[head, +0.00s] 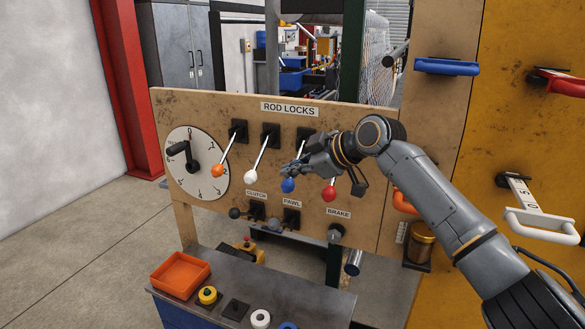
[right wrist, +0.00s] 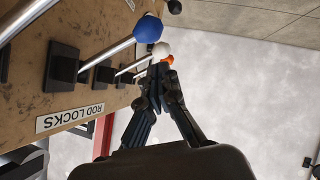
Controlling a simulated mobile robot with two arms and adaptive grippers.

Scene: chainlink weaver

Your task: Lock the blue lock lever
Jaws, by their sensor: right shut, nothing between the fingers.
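The blue lock lever has a blue ball knob (head: 288,185) on a metal rod, and slants down and out from its black mount on the ROD LOCKS panel (head: 350,207). The blue knob also shows large in the right wrist view (right wrist: 148,29). My right gripper (head: 287,170) is in front of the panel, just above the blue knob in the picture, hiding part of its rod. In the right wrist view its fingers (right wrist: 160,70) are together and empty, beside the row of levers. I cannot tell whether it touches the blue lever. My left gripper is not in view.
Orange (head: 218,170), white (head: 251,176) and red (head: 329,194) knobs on similar levers flank the blue one. A dial (head: 207,186) is at the left. A workbench with an orange tray (head: 180,274) stands below.

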